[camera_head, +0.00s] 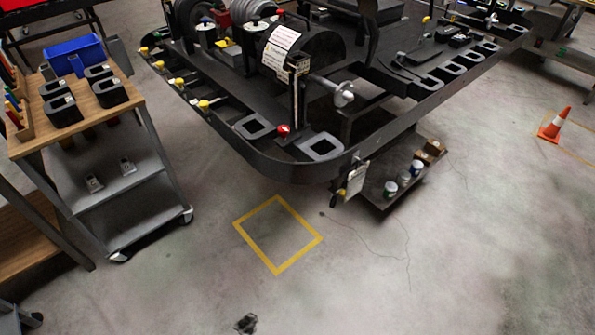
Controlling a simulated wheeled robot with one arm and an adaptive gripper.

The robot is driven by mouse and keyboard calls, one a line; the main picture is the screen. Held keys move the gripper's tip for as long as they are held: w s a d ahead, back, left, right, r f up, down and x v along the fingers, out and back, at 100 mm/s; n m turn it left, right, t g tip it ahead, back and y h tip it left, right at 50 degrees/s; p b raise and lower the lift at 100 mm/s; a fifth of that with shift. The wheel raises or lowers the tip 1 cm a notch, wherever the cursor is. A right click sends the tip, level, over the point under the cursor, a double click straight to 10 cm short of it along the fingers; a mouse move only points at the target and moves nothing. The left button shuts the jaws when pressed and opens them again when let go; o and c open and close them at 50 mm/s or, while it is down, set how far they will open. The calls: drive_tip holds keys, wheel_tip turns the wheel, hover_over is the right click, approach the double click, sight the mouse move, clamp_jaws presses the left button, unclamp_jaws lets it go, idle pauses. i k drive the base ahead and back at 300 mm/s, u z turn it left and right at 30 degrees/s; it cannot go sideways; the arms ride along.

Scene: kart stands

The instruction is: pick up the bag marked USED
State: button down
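I cannot make out any bag marked USED. A small white item with dark marks (356,177) hangs near the front corner of the black kart frame (300,172); its marks are too small to read, and I cannot tell whether it is a bag or a tag. A small dark object (246,323) is on the floor at the bottom edge; I cannot tell what it is. My gripper is not clearly in view.
A wheeled cart (120,186) with black holders (62,110) and a blue bin (72,56) stands at left. A low shelf with small cans (390,189) is under the kart. An orange cone (554,124) stands right. Floor around the yellow square (302,251) is clear.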

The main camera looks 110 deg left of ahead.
sight(356, 180)
drive_tip(key=u, duration=3.25)
drive_tip(key=k, duration=0.5)
drive_tip(key=z, duration=0.85)
drive_tip(key=i, duration=0.9)
drive_tip(key=u, duration=2.7)
drive_tip(key=i, duration=0.15)
drive_tip(key=z, duration=0.15)
